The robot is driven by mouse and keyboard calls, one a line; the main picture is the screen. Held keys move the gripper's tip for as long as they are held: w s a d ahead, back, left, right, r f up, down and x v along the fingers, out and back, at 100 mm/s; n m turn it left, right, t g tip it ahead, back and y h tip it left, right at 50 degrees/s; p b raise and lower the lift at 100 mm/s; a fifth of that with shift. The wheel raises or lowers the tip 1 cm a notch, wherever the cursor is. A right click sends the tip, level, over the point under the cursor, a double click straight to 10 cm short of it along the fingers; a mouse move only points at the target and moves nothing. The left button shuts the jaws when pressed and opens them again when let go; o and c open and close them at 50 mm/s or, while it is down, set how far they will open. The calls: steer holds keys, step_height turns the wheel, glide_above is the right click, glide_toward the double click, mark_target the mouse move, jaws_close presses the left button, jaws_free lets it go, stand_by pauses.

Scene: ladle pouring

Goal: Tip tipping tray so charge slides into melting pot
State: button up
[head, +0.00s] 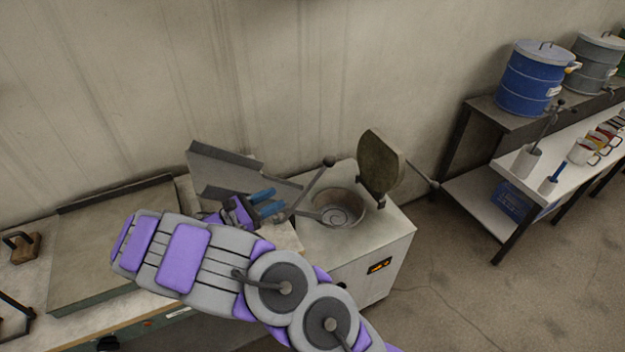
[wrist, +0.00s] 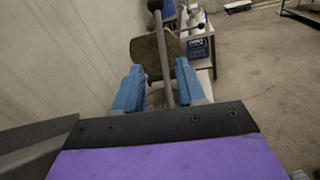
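The tipping tray (head: 222,168) is a grey sheet-metal trough beside the melting pot, with its low end towards the pot. A lever (head: 309,187) with a dark round knob rises between tray and pot. The melting pot (head: 341,208) is a round opening in a pale cabinet, with a spiral inside. I cannot make out any charge on the tray. My gripper (head: 272,202) has blue fingers and is just left of the lever's lower part. In the wrist view the fingers (wrist: 159,72) are apart, and the lever (wrist: 162,55) shows upright between them, with no visible contact.
The pot's round lid (head: 381,162) stands open at the pot's right, with a handle sticking out. A workbench (head: 110,225) lies to the left. Shelving with a blue drum (head: 530,80) and mugs (head: 584,151) stands right. The wall is close behind.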

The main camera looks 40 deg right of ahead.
mark_target(313, 180)
steer(key=d+b, duration=0.1)
steer(key=d, duration=0.4)
steer(key=s+d+b, duration=0.1)
steer(key=d, duration=0.4)
steer(key=d+b, duration=0.1)
steer(key=d, duration=0.4)
steer(key=shift+s, duration=0.15)
steer(key=shift+c, duration=0.4)
jaws_close()
